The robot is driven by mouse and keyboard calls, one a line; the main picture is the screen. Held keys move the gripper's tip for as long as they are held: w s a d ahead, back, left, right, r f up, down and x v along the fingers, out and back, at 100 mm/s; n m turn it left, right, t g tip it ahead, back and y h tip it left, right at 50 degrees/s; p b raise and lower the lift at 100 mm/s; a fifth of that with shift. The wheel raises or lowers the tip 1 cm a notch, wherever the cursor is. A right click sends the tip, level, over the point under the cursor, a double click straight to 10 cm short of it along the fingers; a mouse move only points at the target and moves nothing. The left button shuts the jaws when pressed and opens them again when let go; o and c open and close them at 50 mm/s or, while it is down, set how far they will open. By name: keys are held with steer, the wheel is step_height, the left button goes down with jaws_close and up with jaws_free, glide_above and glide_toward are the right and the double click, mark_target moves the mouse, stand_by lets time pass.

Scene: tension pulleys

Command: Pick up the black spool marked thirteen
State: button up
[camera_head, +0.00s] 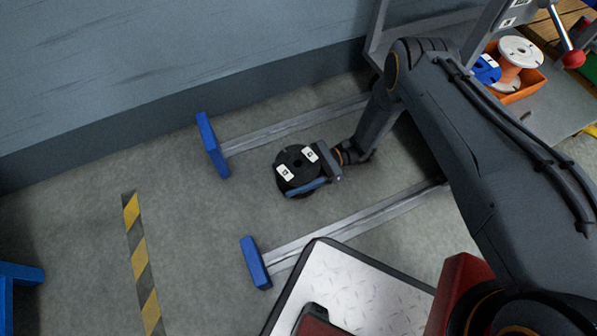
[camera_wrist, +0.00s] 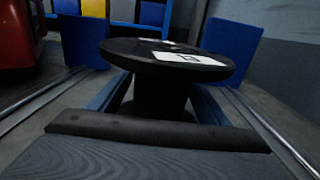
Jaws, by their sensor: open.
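The black spool (camera_head: 291,160) stands upright on the floor between two metal legs with blue ends. White labels are on its top flange; their marks are too small to read. In the wrist view the spool (camera_wrist: 140,52) fills the middle, its flange above a narrower black core. My gripper (camera_head: 306,176) reaches in from the right at the spool. Its blue fingers pass under the flange, one on each side of the core, and appear apart from it. The gripper is open. The fingertips are partly hidden by the spool.
The metal legs with blue ends (camera_head: 213,146) and (camera_head: 255,262) flank the spool. A grey-blue wall (camera_head: 150,60) stands behind. An orange bin (camera_head: 527,88) with other spools sits on a surface at upper right. Floor left of the spool is clear, with a yellow-black stripe (camera_head: 139,255).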

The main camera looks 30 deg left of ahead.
mark_target(286, 168)
steer(key=shift+s+a, duration=0.25)
steer(key=shift+s, duration=0.1)
steer(key=c, duration=1.4)
step_height(286, 168, up, 10)
steer(key=p, duration=0.5)
